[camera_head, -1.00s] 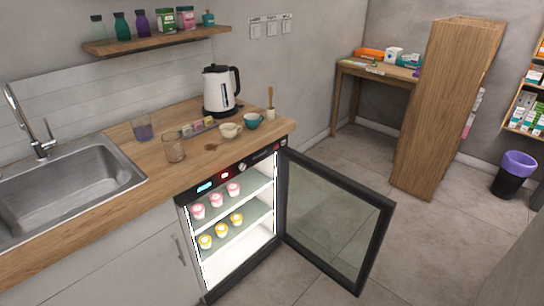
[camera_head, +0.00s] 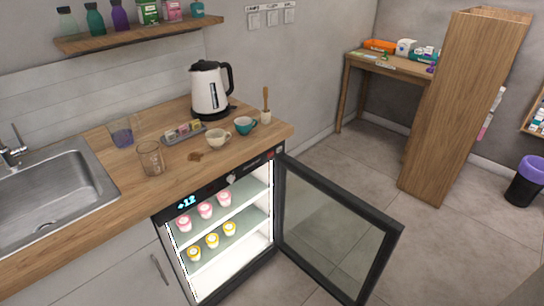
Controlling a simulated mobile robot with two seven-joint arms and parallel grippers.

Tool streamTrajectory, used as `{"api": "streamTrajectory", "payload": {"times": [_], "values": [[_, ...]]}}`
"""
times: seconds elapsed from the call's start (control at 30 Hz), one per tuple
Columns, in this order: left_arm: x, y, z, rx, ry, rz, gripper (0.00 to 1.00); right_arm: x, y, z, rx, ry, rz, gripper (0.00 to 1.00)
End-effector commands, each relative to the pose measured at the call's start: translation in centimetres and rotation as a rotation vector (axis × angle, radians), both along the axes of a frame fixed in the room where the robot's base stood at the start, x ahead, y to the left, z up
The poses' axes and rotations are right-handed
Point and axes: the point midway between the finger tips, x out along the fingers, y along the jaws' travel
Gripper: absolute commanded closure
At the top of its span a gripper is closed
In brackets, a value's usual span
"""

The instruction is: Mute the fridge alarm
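The small under-counter fridge (camera_head: 218,285) stands open and lit below the wooden counter. Its black-framed glass door (camera_head: 335,225) is swung out to the right. The dark control panel (camera_head: 222,184) runs along the fridge's top edge. A blue-white display (camera_head: 187,202) on it appears to read +12. A round knob (camera_head: 231,179) sits further right, and a small red spot (camera_head: 271,154) shows near the panel's right end. Pink-topped cups (camera_head: 205,210) stand on the upper shelf and yellow-topped cups (camera_head: 212,241) on the lower one. Neither of my grippers shows in the view.
The counter holds a kettle (camera_head: 211,90), glasses, a small tray (camera_head: 184,133), cups (camera_head: 218,139) and a brush holder. A sink (camera_head: 50,190) is at left. The open door blocks floor to the fridge's right. Floor beyond, before the tall wooden cabinet (camera_head: 462,110), is clear.

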Motion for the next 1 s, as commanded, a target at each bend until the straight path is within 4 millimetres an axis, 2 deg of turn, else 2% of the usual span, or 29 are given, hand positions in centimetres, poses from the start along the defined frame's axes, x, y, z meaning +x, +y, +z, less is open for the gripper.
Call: {"api": "streamTrajectory", "payload": {"times": [0.07,0.4,1.0], "values": [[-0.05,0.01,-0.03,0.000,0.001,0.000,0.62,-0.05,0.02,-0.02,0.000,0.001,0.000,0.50],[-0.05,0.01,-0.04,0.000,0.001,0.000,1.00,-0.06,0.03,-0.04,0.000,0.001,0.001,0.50],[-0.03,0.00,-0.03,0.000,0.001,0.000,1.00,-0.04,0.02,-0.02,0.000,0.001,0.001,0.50]]}}
